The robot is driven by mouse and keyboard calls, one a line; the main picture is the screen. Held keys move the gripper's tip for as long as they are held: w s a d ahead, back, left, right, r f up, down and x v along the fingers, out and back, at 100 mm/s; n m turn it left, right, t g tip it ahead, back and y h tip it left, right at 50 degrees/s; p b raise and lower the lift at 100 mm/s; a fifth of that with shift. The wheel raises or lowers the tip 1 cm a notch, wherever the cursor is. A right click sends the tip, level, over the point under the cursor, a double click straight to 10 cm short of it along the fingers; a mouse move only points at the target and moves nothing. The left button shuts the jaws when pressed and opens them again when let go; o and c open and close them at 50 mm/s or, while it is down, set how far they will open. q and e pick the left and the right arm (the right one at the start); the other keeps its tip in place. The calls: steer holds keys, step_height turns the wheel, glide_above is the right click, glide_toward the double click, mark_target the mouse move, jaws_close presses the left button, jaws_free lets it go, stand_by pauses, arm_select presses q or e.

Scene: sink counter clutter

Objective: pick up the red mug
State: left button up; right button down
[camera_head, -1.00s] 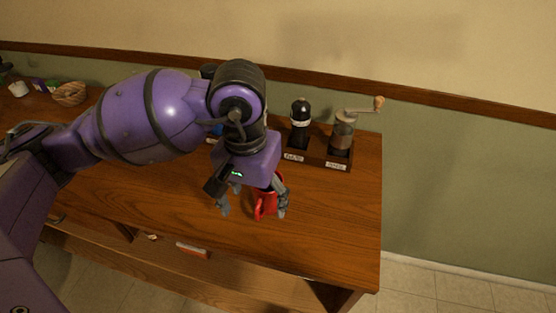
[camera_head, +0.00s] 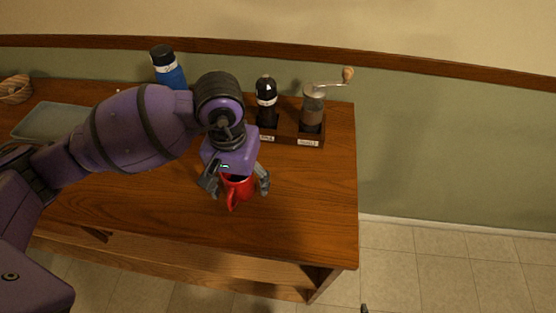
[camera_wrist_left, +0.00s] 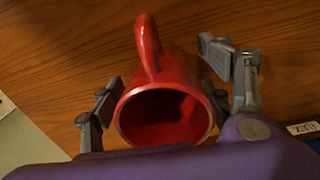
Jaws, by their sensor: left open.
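The red mug (camera_head: 235,188) stands on the wooden counter (camera_head: 310,200), its handle pointing toward the front edge. My left gripper (camera_head: 234,190) is above and around it, with one finger on each side of the mug. In the left wrist view the mug (camera_wrist_left: 165,110) shows its open, empty-looking mouth and its handle at the top. The fingers of my left gripper (camera_wrist_left: 160,95) are open on both sides of it. The left finger is very close to the mug wall; I cannot tell if it touches.
A black-topped grinder (camera_head: 266,100) and a hand-crank grinder (camera_head: 312,108) stand in a wooden rack behind the mug. A blue bottle (camera_head: 170,75) stands behind my arm. A grey tray (camera_head: 42,120) and a basket (camera_head: 15,90) are at the left. The counter right of the mug is clear.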

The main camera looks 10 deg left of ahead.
arm_select(q)
steer(key=shift+f, duration=0.2)
steer(key=c, duration=1.4)
steer(key=shift+c, duration=0.5)
steer(key=shift+r, duration=0.15)
